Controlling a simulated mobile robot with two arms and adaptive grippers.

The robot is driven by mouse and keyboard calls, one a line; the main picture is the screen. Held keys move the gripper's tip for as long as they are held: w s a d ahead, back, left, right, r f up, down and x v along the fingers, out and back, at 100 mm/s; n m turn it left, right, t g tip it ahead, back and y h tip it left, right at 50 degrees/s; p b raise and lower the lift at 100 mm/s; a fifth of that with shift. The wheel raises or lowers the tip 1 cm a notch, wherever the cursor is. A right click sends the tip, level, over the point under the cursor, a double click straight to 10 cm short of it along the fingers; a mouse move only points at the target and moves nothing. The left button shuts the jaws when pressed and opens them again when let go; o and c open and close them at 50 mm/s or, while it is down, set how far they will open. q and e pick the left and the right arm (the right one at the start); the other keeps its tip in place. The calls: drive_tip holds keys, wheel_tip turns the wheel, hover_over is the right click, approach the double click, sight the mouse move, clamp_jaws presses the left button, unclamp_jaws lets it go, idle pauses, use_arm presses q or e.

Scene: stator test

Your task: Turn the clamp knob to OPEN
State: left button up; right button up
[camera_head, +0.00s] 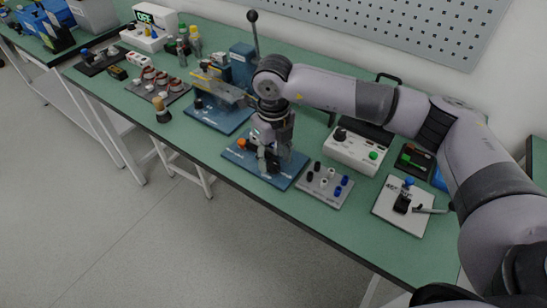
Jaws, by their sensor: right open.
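My right gripper (270,160) points down over a blue base plate (285,181) on the green bench. Its open fingers are low over a small fixture on that plate and hide most of it. A small orange knob-like part (241,143) shows just left of the fingers. I cannot read an OPEN mark or tell which way any knob is turned. I cannot tell whether the fingers touch the fixture or are around a knob. My left gripper is not in view.
A second blue-based press (215,115) with an upright lever stands behind left. A panel with several coloured terminals (324,185), a white control box (356,150) and a white plate with a black block (385,208) stand right. The bench's front edge is close.

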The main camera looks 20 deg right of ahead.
sight(273, 163)
wheel_tip(273, 163, up, 11)
idle(0.3)
drive_tip(key=shift+f, duration=0.1)
idle(0.4)
